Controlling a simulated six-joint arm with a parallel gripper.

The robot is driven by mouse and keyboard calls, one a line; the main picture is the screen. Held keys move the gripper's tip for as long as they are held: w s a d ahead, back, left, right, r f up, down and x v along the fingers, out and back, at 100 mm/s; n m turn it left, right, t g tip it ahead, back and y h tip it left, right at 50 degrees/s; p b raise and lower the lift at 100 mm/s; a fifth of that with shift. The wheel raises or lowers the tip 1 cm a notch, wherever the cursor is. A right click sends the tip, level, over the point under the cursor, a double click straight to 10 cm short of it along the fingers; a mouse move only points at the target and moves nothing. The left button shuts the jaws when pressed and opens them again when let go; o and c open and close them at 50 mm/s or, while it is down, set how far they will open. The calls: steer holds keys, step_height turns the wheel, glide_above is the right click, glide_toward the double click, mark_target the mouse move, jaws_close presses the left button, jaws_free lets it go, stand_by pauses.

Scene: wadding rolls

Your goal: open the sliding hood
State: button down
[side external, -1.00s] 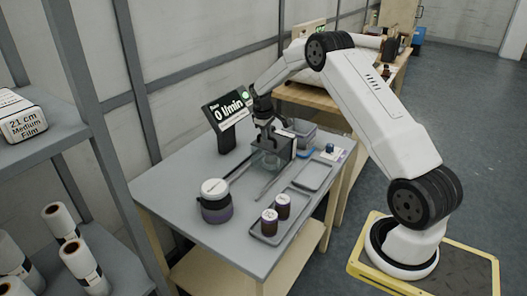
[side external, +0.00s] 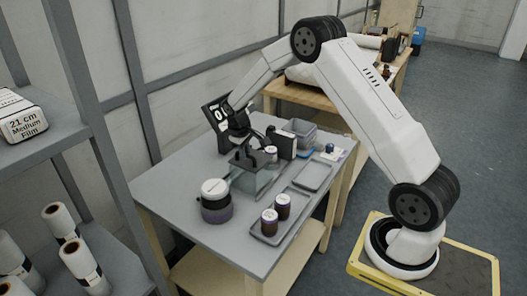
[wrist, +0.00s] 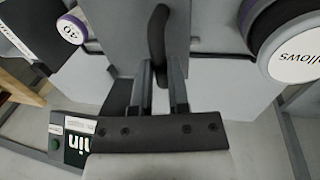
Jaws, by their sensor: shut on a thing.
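The sliding hood (side external: 263,184) is a clear, box-like cover standing on rails on the grey table. Its dark handle (wrist: 157,35) is on top and shows between my fingers in the wrist view. My gripper (side external: 242,153) is shut on this handle; the gripper also shows in the wrist view (wrist: 161,75). A small jar with a purple band and white lid (side external: 271,153) stands uncovered just behind the hood; it also shows at the upper left of the wrist view (wrist: 70,28). My gripper partly hides the hood's top in the side view.
A large white-lidded jar (side external: 216,202) stands close to the hood's left. A tray (side external: 265,239) with two brown jars (side external: 283,206) lies in front, and an empty tray (side external: 312,175) to the right. The display (side external: 219,113) and grey bin (side external: 302,129) stand behind.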

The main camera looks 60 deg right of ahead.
steer(key=c, duration=0.6)
jaws_free()
steer(key=shift+a+r, duration=0.25)
steer(key=shift+r, duration=1.05)
steer(key=shift+a+r, duration=0.25)
steer(key=shift+r, duration=1)
steer(key=shift+a+r, duration=0.25)
steer(key=shift+r, duration=1.05)
steer(key=shift+s+a+f+t+y, duration=0.15)
steer(key=shift+s+a+t+y, duration=0.25)
steer(key=shift+s+a, duration=2.75)
steer(key=shift+s+a+f+t+y, duration=0.1)
steer(key=shift+s+a+t+y, duration=0.3)
steer(key=shift+s+a, duration=2.75)
steer(key=shift+s+a+f+t+y, duration=0.15)
steer(key=shift+s+a+t+y, duration=0.25)
steer(key=shift+s+a, duration=2.7)
